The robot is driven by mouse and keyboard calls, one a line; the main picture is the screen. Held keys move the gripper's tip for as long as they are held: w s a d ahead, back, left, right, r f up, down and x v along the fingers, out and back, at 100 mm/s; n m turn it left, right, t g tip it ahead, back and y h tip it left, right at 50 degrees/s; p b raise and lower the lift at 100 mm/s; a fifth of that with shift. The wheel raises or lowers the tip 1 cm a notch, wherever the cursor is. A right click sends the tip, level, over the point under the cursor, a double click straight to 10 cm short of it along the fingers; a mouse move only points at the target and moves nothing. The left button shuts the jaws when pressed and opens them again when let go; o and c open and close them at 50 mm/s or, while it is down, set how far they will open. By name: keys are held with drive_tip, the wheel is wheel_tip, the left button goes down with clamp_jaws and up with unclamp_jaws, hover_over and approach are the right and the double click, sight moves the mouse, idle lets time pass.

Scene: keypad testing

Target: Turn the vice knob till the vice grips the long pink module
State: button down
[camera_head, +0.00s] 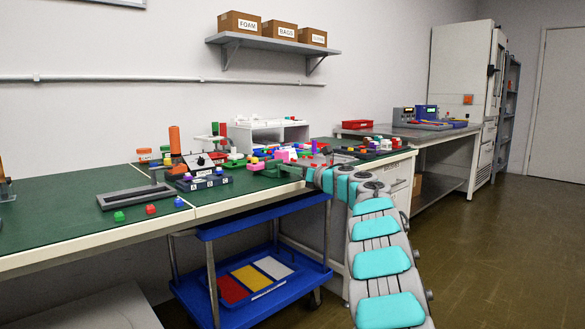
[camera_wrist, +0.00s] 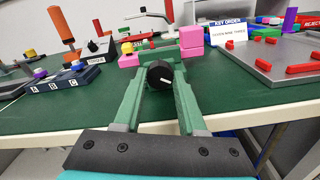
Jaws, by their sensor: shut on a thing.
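The black vice knob (camera_wrist: 159,73) with a white pointer mark is in the middle of the wrist view, facing me. My gripper (camera_wrist: 160,80) has its two green fingers on either side of the knob, shut on it. The green vice (camera_wrist: 165,52) stands right behind the knob, partly hidden by it and the fingers. A pink block (camera_wrist: 191,37) shows at the vice's right and a smaller pink part (camera_wrist: 128,60) at its left. I cannot tell whether these are one long module or whether the jaws touch it. Pink also shows in the head view (camera_head: 283,155).
A dark-blue block labelled A, B, C (camera_wrist: 62,79) and a black dial box (camera_wrist: 98,50) stand to the left. A grey tray (camera_wrist: 265,62) with red pieces and a white sign (camera_wrist: 229,30) are to the right. The bench's front edge is close beneath my gripper.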

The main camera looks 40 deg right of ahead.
drive_tip(key=m+p, duration=0.3)
drive_tip(key=shift+r+m, duration=0.25)
drive_tip(key=shift+m, duration=0.15)
drive_tip(key=m+p, duration=0.2)
drive_tip(key=p, duration=0.1)
drive_tip(key=shift+f+m, duration=0.1)
drive_tip(key=shift+m, duration=0.3)
drive_tip(key=shift+f+m+p, duration=0.15)
drive_tip(key=shift+m+p, duration=0.65)
drive_tip(key=shift+c, duration=2.3)
unclamp_jaws()
drive_tip(key=shift+f, duration=0.1)
